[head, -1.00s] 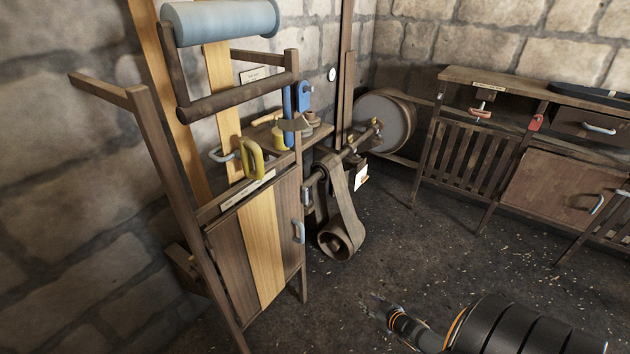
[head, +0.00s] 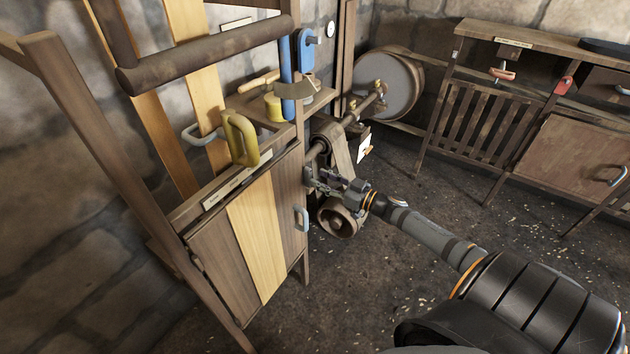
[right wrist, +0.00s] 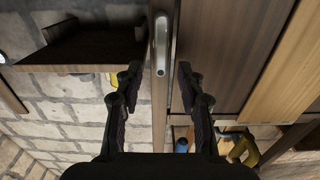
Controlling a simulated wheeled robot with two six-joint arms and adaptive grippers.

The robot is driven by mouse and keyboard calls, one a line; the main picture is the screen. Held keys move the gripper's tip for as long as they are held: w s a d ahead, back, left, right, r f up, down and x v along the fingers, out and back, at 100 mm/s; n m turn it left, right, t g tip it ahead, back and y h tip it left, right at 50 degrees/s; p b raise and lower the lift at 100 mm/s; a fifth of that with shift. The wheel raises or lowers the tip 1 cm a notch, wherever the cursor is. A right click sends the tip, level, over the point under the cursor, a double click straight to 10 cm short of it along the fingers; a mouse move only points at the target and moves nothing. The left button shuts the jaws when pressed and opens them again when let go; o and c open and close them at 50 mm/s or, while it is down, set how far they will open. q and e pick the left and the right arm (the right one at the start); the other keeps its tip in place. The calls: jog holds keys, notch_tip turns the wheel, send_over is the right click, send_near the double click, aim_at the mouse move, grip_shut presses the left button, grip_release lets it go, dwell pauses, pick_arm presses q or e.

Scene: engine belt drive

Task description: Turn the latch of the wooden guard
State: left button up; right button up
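The wooden guard (head: 257,240) is the front panel of dark and light planks on the left frame. A light grey handle (head: 301,220) stands at its right edge. My right gripper (head: 319,181) is at the guard's upper right edge, above the handle. In the right wrist view its fingers (right wrist: 155,82) are apart, on either side of the upright wooden edge, with nothing clamped. I cannot make out a separate latch; the gripper covers that spot. My left gripper is out of view.
A belt and pulley (head: 341,218) lie close behind the right gripper. A yellow handle (head: 240,139) and blue-handled tool (head: 286,65) are above the guard. A slatted bench (head: 485,125) stands at the back right.

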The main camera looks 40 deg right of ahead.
aim_at(311, 174)
jog(key=shift+r+x, duration=0.2)
jog(key=shift+x, duration=0.85)
jog(key=shift+w+a, duration=0.2)
jog(key=shift+w, duration=0.05)
jog(key=shift+w+f, duration=0.1)
jog(key=shift+w, duration=0.1)
jog(key=shift+c, duration=0.2)
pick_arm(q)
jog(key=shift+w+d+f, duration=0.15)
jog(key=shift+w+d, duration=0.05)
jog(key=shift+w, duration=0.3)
pick_arm(e)
grip_shut()
